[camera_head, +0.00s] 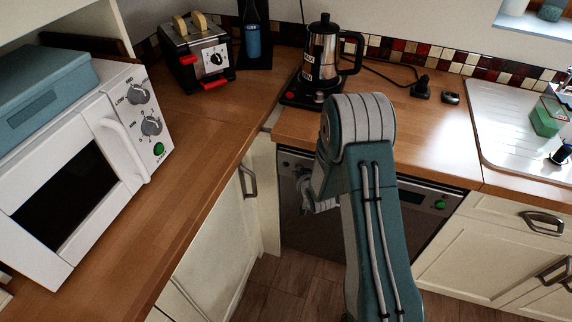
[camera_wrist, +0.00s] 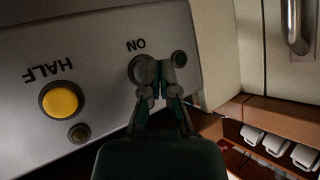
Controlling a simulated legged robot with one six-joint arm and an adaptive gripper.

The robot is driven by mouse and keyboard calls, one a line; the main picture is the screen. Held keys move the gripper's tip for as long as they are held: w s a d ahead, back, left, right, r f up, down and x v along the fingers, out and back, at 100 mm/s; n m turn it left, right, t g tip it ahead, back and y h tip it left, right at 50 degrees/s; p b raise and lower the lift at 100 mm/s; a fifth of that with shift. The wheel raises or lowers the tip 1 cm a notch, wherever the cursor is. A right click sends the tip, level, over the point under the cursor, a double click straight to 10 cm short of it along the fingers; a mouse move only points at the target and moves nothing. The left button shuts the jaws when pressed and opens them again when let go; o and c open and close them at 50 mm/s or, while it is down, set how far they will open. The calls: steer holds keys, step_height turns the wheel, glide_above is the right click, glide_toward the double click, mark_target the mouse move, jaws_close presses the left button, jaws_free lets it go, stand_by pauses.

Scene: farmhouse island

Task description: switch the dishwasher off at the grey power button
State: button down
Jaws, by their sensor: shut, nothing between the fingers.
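The dishwasher (camera_head: 413,232) is built in under the counter, with a steel front panel. In the wrist view its panel (camera_wrist: 100,45) appears upside down. The round grey power button (camera_wrist: 137,68) sits by the ON label, partly hidden behind my fingers. A small dark round spot (camera_wrist: 180,58) is beside it. My gripper (camera_wrist: 156,72) is shut and empty, its tips in front of the grey button's edge; I cannot tell whether they touch it. In the head view my gripper (camera_head: 306,207) is at the panel's left end, partly hidden by my arm.
A yellow HALF button (camera_wrist: 60,102) is on the same panel, and a green knob (camera_head: 440,204) is at its right end. The counter (camera_head: 410,130) overhangs the panel. A cabinet handle (camera_head: 248,181) is close on the left.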

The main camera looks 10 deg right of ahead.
steer(key=s+a, duration=0.3)
steer(key=s, duration=0.2)
steer(key=shift+s, duration=0.2)
stand_by(0.3)
stand_by(0.6)
steer(key=s+d+r+g+h, duration=0.15)
steer(key=s+r, duration=0.25)
steer(key=r, duration=0.7)
steer(key=s+d+r+g, duration=0.2)
steer(key=s+r, duration=0.1)
steer(key=r, duration=0.7)
steer(key=s+r+g, duration=0.1)
steer(key=s+r, duration=0.4)
steer(key=s, duration=0.6)
steer(key=s+r+g, duration=0.2)
steer(key=s+r, duration=0.4)
steer(key=s, duration=0.6)
steer(key=shift+s+d+n, duration=0.15)
steer(key=shift+n, duration=0.25)
